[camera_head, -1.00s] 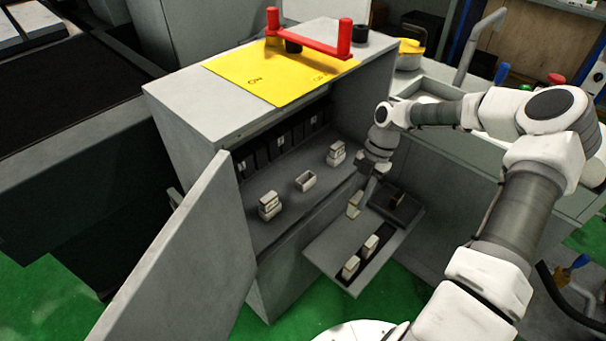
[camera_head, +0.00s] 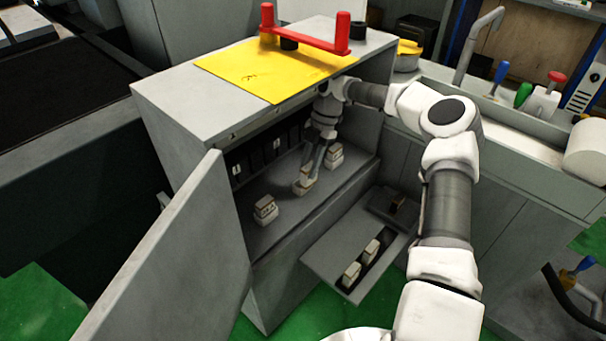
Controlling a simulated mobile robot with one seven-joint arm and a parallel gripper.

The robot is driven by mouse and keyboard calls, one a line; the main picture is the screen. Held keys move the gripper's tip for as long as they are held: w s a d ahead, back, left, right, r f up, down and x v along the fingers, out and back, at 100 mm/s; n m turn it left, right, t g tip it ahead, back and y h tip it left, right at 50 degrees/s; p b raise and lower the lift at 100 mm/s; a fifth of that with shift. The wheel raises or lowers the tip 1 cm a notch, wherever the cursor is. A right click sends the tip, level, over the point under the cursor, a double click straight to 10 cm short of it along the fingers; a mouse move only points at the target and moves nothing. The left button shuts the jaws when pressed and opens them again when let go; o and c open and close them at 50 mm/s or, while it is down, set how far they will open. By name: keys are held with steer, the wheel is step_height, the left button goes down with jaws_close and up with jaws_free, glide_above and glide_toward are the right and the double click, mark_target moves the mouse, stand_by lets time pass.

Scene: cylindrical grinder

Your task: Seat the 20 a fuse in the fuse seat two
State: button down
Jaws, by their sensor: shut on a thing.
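My gripper (camera_head: 307,172) is inside the open cabinet (camera_head: 180,108), pointing down and shut on a small pale fuse (camera_head: 304,177). The fuse is at the middle fuse seat (camera_head: 304,189), between two seats that hold fuses. The fingers hide much of the held fuse, and its rating is too small to read. I cannot tell whether it is fully down in the seat or just above it. The left filled seat (camera_head: 265,211) and right filled seat (camera_head: 334,157) stand on the same shelf, the right one close beside my gripper.
The cabinet door (camera_head: 185,260) hangs open at the left. A tray (camera_head: 325,255) sticks out below the shelf with two pale fuses (camera_head: 361,260) and a dark block (camera_head: 388,200). Dark units line the cabinet's back wall. The cabinet top is close above my wrist.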

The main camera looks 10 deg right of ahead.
mark_target(303, 172)
steer(key=shift+w+a+f+b, duration=0.25)
steer(key=shift+w+f+b, duration=0.1)
steer(key=shift+f, duration=0.2)
steer(key=shift+w+a+f+b, duration=0.2)
steer(key=shift+w+f, duration=0.1)
steer(key=shift+f, duration=0.3)
steer(key=shift+w+a+f+b, duration=0.25)
steer(key=shift+w+f+b, duration=0.1)
steer(key=shift+f, duration=0.2)
steer(key=shift+f, duration=0.15)
steer(key=c, duration=0.7)
jaws_free()
steer(key=shift+o, duration=0.2)
